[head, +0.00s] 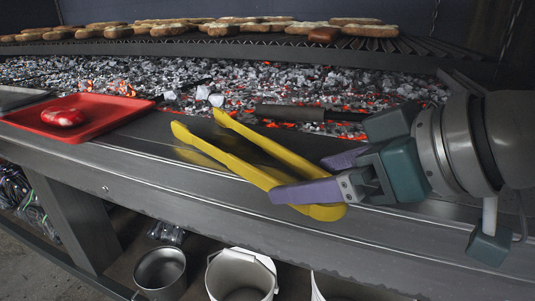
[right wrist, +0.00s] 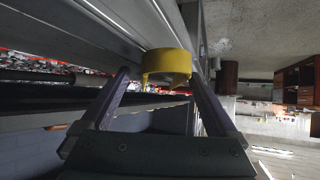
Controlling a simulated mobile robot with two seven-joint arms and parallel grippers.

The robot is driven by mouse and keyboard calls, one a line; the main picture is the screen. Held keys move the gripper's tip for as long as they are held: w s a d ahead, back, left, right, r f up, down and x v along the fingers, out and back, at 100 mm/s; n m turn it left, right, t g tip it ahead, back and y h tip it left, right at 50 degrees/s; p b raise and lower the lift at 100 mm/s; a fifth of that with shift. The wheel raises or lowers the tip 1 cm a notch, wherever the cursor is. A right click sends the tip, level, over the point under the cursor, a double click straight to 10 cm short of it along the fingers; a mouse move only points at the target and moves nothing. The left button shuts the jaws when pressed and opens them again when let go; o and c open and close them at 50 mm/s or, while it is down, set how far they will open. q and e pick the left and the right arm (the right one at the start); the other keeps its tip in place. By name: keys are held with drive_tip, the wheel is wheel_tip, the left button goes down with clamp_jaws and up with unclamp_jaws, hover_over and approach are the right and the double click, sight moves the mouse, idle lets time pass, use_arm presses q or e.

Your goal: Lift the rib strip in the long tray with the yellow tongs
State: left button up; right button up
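The yellow tongs (head: 262,165) lie on the grill's front metal ledge, arms spread toward the coals and bent end toward my right gripper (head: 310,176). The right gripper has its purple fingers spread on either side of the tongs near the bent end. In the right wrist view the yellow bend (right wrist: 166,65) shows between the fingertips, with a gap on the left side; contact on the right is unclear. I cannot make out a rib strip or the long tray for certain. My left gripper is out of view.
A red tray (head: 110,113) with a glossy red piece of meat (head: 62,117) sits at left, beside a grey tray (head: 15,97). Glowing coals (head: 230,85) lie behind the ledge. Several browned pieces (head: 240,24) line the raised grate. Buckets (head: 240,275) stand below.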

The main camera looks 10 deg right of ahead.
drive_tip(key=shift+o, duration=0.2)
drive_tip(key=shift+s+d+r, duration=0.1)
drive_tip(key=shift+s, duration=0.1)
drive_tip(key=p+v, duration=0.2)
drive_tip(key=v, duration=0.7)
drive_tip(key=shift+p, duration=0.3)
drive_tip(key=shift+s+d+r, duration=0.1)
drive_tip(key=shift+s+d, duration=0.05)
drive_tip(key=shift+c, duration=0.2)
